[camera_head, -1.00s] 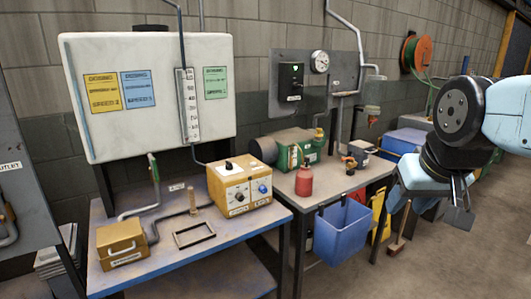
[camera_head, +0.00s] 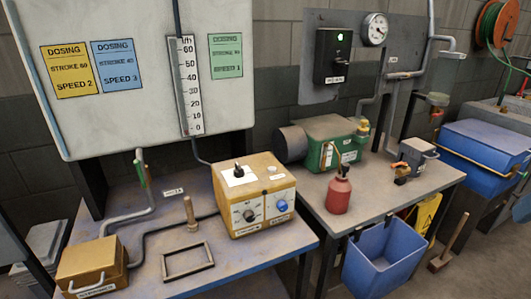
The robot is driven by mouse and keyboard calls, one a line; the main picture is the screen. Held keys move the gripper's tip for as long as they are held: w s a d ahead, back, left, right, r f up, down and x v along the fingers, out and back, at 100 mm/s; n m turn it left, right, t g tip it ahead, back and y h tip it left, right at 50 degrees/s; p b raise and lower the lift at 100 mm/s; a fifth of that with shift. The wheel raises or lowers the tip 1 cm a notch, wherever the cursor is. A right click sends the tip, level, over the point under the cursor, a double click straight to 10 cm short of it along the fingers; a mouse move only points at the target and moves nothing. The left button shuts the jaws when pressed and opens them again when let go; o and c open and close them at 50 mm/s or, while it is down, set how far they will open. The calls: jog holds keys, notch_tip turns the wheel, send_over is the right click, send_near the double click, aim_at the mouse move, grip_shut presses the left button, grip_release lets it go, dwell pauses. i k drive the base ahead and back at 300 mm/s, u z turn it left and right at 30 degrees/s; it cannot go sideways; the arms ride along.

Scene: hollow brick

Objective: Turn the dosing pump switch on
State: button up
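A yellow pump box (camera_head: 255,200) stands on the left bench. On its top is a black switch (camera_head: 239,171) on a white plate; I cannot tell its position. Its front has a black knob (camera_head: 250,216) and a blue knob (camera_head: 282,207). A black box (camera_head: 333,56) with a lit green lamp is on the grey wall panel; its label is too small to read.
The left bench (camera_head: 215,269) also holds a yellow box with a handle (camera_head: 92,266), an upright peg (camera_head: 190,213) and a flat frame (camera_head: 188,261). The right bench (camera_head: 385,195) holds a green pump (camera_head: 330,141) and a red bottle (camera_head: 339,192). A blue bin (camera_head: 384,255) hangs in front.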

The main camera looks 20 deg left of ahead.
aim_at(238, 171)
jog(key=u, duration=0.4)
jog(key=i, duration=0.9)
jog(key=u, duration=0.75)
